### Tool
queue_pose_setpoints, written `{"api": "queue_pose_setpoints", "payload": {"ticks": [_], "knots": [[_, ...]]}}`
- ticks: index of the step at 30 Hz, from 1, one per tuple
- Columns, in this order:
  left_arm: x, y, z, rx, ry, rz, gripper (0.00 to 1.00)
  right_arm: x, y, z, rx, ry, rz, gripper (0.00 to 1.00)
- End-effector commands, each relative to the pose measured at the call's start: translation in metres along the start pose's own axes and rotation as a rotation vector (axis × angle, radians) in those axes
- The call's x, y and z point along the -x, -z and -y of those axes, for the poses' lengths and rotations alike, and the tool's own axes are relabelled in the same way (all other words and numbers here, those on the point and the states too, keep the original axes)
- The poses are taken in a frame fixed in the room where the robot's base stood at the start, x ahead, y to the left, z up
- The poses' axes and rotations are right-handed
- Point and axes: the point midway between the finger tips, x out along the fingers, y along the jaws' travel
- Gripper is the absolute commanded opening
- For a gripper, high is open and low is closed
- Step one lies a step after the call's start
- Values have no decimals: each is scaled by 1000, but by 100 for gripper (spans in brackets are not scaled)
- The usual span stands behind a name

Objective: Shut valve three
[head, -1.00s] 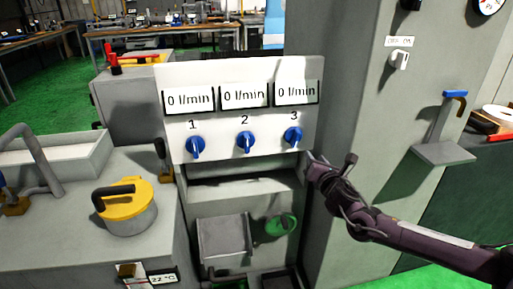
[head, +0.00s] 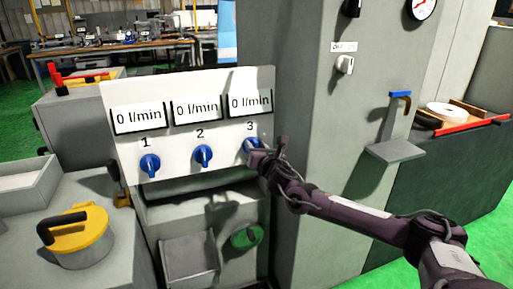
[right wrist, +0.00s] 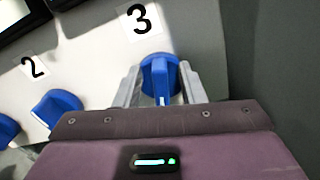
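Valve three is a blue knob (head: 250,146) under the number 3 on the white panel (head: 190,92). Its display reads 0 l/min. My right gripper (head: 256,152) is at this knob and covers part of it. In the right wrist view the two fingers of my right gripper (right wrist: 160,82) stand on either side of the blue knob (right wrist: 160,72), with its ridge pointing down toward the palm. Small gaps seem to show beside the knob, so the fingers look open around it. My left gripper is not in view.
Valve two (head: 203,156) and valve one (head: 150,166) are blue knobs to the left; their displays read 0 l/min too. A grey cabinet (head: 310,150) rises right of the panel. A yellow-lidded pot (head: 80,235) stands at lower left.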

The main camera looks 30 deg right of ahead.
Motion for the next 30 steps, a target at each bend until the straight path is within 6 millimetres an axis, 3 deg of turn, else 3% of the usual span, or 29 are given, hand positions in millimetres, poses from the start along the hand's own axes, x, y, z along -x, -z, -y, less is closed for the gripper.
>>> {"api": "queue_pose_setpoints", "payload": {"ticks": [4,12,22,30], "knots": [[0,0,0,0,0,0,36,0,0,0,0,0,0,34],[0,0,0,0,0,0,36,0,0,0,0,1,-1,0],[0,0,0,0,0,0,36,0,1,1,-30,1,-2,0],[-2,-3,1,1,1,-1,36,0,2,4,-177,2,-3,0]]}}
